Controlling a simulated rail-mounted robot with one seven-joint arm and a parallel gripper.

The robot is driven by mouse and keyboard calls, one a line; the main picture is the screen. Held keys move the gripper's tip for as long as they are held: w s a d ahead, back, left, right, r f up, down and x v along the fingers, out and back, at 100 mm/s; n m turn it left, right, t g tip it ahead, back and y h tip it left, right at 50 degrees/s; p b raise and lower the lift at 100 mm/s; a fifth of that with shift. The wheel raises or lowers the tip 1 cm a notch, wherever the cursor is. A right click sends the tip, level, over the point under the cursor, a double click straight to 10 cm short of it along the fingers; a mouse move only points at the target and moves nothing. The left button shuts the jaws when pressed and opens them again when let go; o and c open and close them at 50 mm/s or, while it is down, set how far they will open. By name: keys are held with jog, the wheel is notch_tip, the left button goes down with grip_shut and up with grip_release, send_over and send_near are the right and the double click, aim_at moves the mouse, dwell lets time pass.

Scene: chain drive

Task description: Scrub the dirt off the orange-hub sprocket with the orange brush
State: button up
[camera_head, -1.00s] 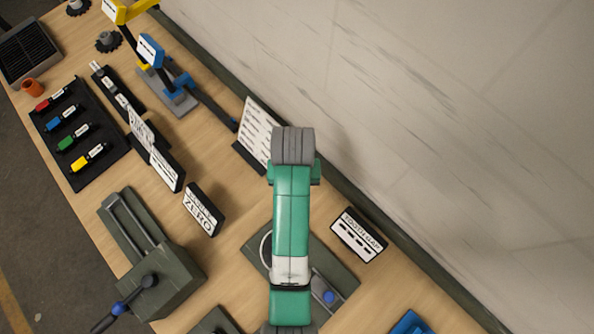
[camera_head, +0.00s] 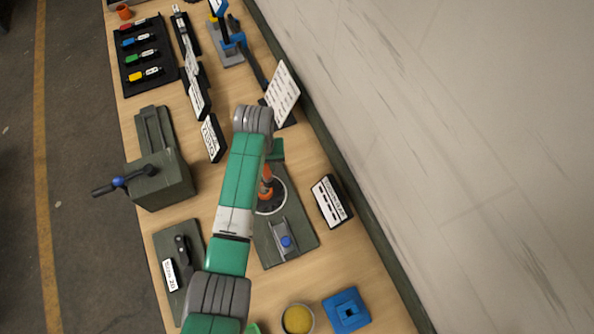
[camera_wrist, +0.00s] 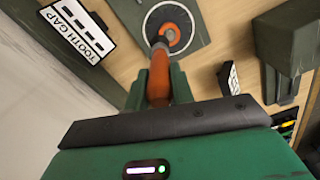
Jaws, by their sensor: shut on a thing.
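The orange brush (camera_wrist: 159,82) is held between the green fingers of my gripper (camera_wrist: 161,78); its orange handle also shows beside my arm in the head view (camera_head: 266,173). The brush's far end, greyish, points at the sprocket (camera_wrist: 155,18), a dark disc with an orange hub (camera_wrist: 176,27). In the wrist view the brush end overlaps the hub's edge; I cannot tell if it touches. The sprocket lies on a dark green plate (camera_head: 301,232), partly hidden by my arm in the head view. Dirt is too small to make out.
A "TOOTH GAP" sign (camera_head: 331,201) stands right of the plate. A clamp with a blue knob (camera_head: 284,240) sits on the plate. A vise-like block (camera_head: 160,181) is left. A yellow-filled cup (camera_head: 297,319) and blue block (camera_head: 346,310) are at the bottom.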

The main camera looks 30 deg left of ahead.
aim_at(266, 175)
jog(key=shift+s+a, duration=0.15)
jog(key=shift+a, duration=0.15)
notch_tip(266, 175, down, 8)
jog(key=b, duration=0.8)
jog(key=shift+f, duration=0.1)
jog(key=shift+s+a+r, duration=0.1)
jog(key=shift+a+r, duration=0.1)
jog(key=shift+r, duration=0.05)
grip_shut()
jog(key=shift+a+f, duration=0.2)
jog(key=shift+a, duration=0.15)
jog(key=shift+d+r+p, duration=0.3)
jog(key=shift+d+p, duration=0.1)
jog(key=shift+d, duration=0.3)
notch_tip(266, 175, up, 2)
jog(key=shift+a+r+p, duration=0.1)
jog(key=shift+r+p, duration=0.15)
jog(key=shift+p, duration=0.6)
notch_tip(266, 175, up, 5)
jog(key=p, duration=0.5)
